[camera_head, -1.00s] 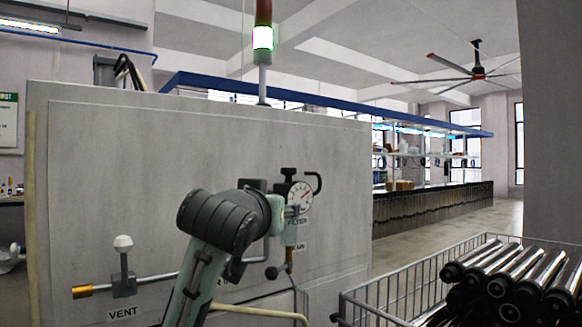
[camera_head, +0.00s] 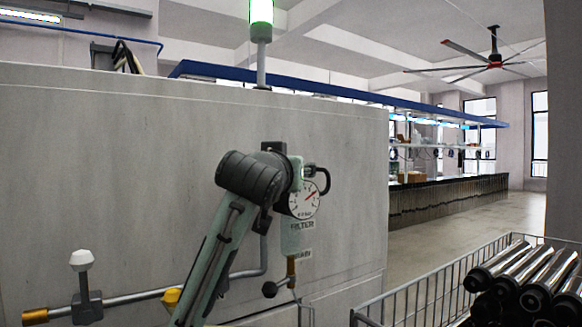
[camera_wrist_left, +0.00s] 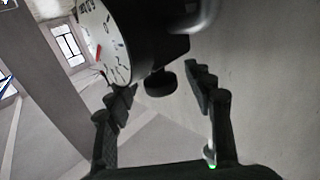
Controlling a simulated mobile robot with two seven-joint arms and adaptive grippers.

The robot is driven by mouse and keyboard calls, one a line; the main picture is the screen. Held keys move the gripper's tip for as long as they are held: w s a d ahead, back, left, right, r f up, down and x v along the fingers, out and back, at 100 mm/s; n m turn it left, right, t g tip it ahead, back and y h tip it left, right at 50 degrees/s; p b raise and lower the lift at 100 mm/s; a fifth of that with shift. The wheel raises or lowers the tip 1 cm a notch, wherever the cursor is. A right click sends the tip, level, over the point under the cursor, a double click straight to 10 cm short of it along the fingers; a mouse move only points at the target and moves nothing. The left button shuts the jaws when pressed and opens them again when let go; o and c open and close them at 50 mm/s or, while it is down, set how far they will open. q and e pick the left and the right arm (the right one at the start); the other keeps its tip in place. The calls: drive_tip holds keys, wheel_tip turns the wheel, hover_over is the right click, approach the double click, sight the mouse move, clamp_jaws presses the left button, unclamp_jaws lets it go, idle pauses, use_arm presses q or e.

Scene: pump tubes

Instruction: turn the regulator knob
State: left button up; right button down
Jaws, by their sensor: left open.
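The regulator with its round white gauge (camera_head: 304,200) is on the grey cabinet's front, above the FILTER label. Its dark knob is hidden behind my left wrist in the head view. In the left wrist view, the dark round knob (camera_wrist_left: 160,82) sticks out of the regulator body, beside the gauge face (camera_wrist_left: 108,45). My left gripper (camera_wrist_left: 161,78) is open, its two black fingers on either side of the knob in that view. The knob appears beyond the fingertips, and I see no contact. My right gripper is not in view.
A pipe with a white-topped VENT valve (camera_head: 82,262) runs along the grey cabinet (camera_head: 130,160). A drain valve (camera_head: 270,290) hangs under the filter (camera_head: 290,240). A wire basket (camera_head: 420,290) with several dark tubes (camera_head: 535,285) stands at right. Open floor lies behind it.

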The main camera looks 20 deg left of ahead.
use_arm(q)
drive_tip(key=shift+w, duration=0.5)
drive_tip(key=shift+c, duration=0.5)
drive_tip(key=c, duration=1.1)
drive_tip(key=shift+a+m+h, duration=0.1)
drive_tip(key=shift+m+h, duration=0.2)
drive_tip(key=shift+h, duration=0.2)
drive_tip(key=m+h, duration=0.1)
drive_tip(key=h, duration=0.1)
drive_tip(key=m+h, duration=0.2)
drive_tip(key=h, duration=0.1)
drive_tip(key=shift+m+h, duration=0.3)
drive_tip(key=shift+m+g+h, duration=0.5)
drive_tip(key=shift+m+h, duration=0.2)
drive_tip(key=shift+h, duration=0.6)
